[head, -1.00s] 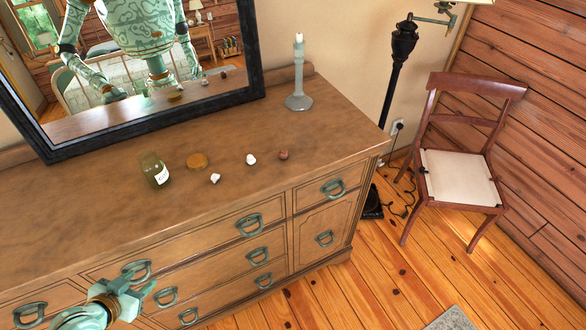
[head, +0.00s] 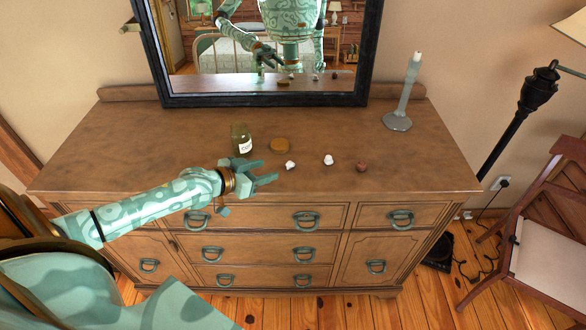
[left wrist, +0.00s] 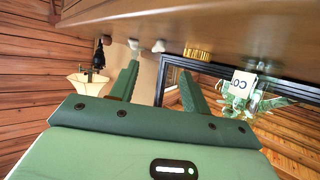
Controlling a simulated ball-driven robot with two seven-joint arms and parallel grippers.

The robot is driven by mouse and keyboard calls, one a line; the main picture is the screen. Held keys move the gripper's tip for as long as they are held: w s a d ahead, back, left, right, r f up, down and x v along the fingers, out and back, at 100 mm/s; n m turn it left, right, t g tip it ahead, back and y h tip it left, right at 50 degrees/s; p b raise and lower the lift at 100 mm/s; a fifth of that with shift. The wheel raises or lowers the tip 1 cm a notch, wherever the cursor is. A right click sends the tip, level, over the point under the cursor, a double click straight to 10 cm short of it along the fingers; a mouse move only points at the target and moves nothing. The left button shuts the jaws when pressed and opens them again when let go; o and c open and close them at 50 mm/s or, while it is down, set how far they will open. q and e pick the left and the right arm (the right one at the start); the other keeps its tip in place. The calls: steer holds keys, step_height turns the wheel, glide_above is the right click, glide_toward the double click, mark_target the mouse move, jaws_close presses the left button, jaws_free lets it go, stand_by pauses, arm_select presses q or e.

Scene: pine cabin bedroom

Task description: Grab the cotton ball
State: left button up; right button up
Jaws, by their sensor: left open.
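Two small white puffs lie on the dresser top (head: 160,130) in the head view. The left one (head: 291,165) is nearer the front edge, and the right one (head: 328,160) is a little larger and farther. Either could be the cotton ball; I cannot tell them apart for certain. My left gripper (head: 270,172) is open and empty, just left of the left puff and apart from it. In the left wrist view, which is upside down, two pale lumps (left wrist: 133,44) and (left wrist: 158,46) show beyond the open fingers (left wrist: 160,72).
A labelled glass jar (head: 241,140) and a round golden-brown lid (head: 280,145) stand behind my gripper. A small reddish-brown ball (head: 362,167) lies to the right. A grey candlestick (head: 398,120) stands back right, a framed mirror (head: 270,100) behind.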

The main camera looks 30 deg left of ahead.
mark_target(287, 165)
arm_select(q)
steer(key=x, duration=0.3)
steer(key=shift+a+f+b, duration=0.15)
steer(key=shift+b, duration=0.15)
steer(key=b+x, duration=0.1)
steer(key=x, duration=0.4)
steer(key=shift+f+b, duration=0.1)
steer(key=shift+b, duration=0.25)
steer(key=shift+w+d, duration=0.25)
steer(key=shift+s, duration=0.1)
steer(key=shift+c, duration=0.9)
jaws_close()
